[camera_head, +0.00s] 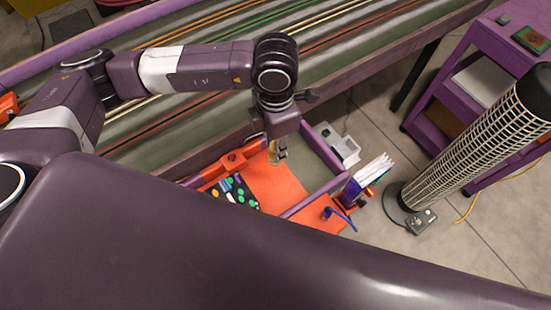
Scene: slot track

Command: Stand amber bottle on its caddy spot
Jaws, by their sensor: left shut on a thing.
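My left gripper (278,154) reaches down from the arm over an orange surface (275,185) beside the slot track. It is shut on a small amber-tinted thing that looks like the amber bottle (273,148); the fingers and wrist hide most of it. It looks roughly upright; I cannot tell whether it touches the surface. A dark block with green, yellow and blue round tops (231,188) stands left of the gripper and may be the caddy; its spots are too small to tell apart. My right gripper is not in view.
The slot track (190,110) with coloured lanes runs behind the gripper. Purple rails (322,146) edge the orange surface. Standing papers (369,176) and a blue item (341,215) are to the right. A latticed column (470,150) and a purple shelf cart (500,60) stand farther right.

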